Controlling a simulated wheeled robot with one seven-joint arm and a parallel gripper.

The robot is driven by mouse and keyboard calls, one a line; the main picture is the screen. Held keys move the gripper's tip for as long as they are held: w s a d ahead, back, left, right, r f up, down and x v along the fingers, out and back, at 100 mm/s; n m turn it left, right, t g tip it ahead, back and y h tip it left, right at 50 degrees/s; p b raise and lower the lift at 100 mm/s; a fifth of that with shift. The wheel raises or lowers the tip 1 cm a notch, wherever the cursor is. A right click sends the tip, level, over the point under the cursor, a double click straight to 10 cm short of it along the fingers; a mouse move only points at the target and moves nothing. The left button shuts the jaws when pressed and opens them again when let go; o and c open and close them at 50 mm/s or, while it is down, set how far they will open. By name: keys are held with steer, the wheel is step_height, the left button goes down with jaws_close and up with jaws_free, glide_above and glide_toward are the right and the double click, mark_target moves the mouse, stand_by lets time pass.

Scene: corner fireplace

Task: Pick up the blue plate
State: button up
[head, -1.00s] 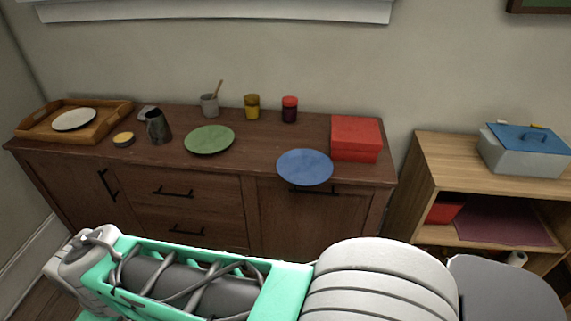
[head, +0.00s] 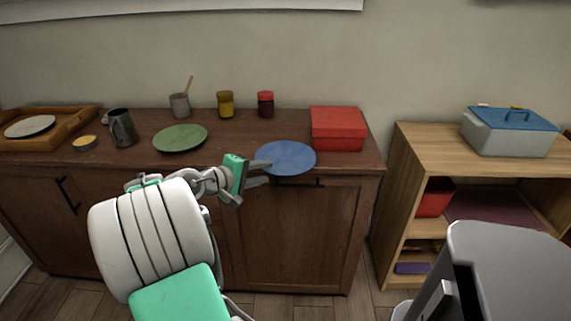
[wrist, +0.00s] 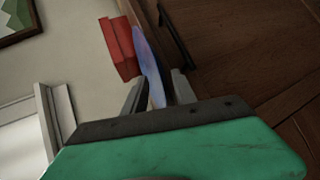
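The blue plate (head: 289,156) lies flat at the front edge of the dark wooden sideboard, its front rim appearing to overhang the edge. My gripper (head: 266,172) is at the plate's left front rim, with one finger above the rim's level and one below. In the wrist view the blue plate (wrist: 154,75) appears edge-on between the two fingers of my gripper (wrist: 158,88). The fingers are open, with gaps visible beside the plate.
A green plate (head: 180,138) lies left of the blue plate, and a red box (head: 338,128) stands behind it to the right. A drawer handle (head: 300,183) sits below the sideboard (head: 225,157) edge.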

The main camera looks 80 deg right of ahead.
steer(key=shift+x, duration=1)
steer(key=shift+w, duration=0.1)
jaws_close()
stand_by(0.5)
